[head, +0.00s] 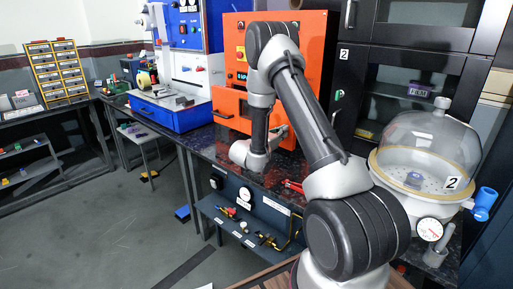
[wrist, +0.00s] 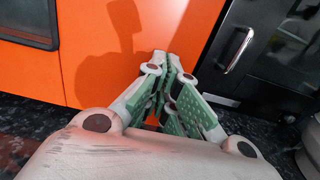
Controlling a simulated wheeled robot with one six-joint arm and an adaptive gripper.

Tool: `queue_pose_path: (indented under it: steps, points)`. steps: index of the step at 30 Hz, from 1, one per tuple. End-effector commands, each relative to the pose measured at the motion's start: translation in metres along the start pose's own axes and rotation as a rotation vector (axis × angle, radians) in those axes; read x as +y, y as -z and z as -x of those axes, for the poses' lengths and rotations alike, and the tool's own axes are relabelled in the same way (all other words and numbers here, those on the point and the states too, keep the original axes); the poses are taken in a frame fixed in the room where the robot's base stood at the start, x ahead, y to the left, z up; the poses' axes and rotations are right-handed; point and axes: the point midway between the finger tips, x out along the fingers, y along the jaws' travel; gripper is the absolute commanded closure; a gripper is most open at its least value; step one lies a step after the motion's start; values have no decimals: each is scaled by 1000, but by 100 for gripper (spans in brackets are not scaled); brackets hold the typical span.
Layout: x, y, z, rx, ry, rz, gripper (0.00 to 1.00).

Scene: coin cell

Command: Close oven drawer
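The orange oven (head: 312,55) stands on the dark speckled bench. Its lower orange drawer front (head: 228,107) has a dark handle slot and seems to sit a little forward of the face above; how far is unclear, as my arm hides its right part. My gripper (head: 281,132) is low in front of the oven, just above the bench and right of the drawer front. In the wrist view, my gripper (wrist: 168,62) has its green-padded fingers together, with nothing seen between them. The oven's orange side or front (wrist: 130,40) lies close ahead of the fingertips; contact cannot be told.
A black cabinet (head: 395,85) with handles stands right of the oven; its door handle (wrist: 240,50) shows in the wrist view. A glass dome vessel (head: 425,145) stands at the right. A tool shelf (head: 245,222) lies below the bench.

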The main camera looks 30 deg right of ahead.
Motion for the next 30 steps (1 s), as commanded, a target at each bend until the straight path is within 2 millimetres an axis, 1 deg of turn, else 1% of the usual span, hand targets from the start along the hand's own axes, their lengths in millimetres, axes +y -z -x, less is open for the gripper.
queue_pose_path:
  steps: [1,6,9,12,15,18,30]
  points:
    - [-2,0,-17,-1,6,-1,100]
    - [-1,0,-60,0,3,-1,100]
    - [-1,0,-78,0,2,0,100]
    - [0,0,-91,0,1,0,100]
    - [0,0,-100,0,0,-1,100]
    - [1,0,-104,0,0,0,100]
    - [0,-1,-107,-1,1,-3,100]
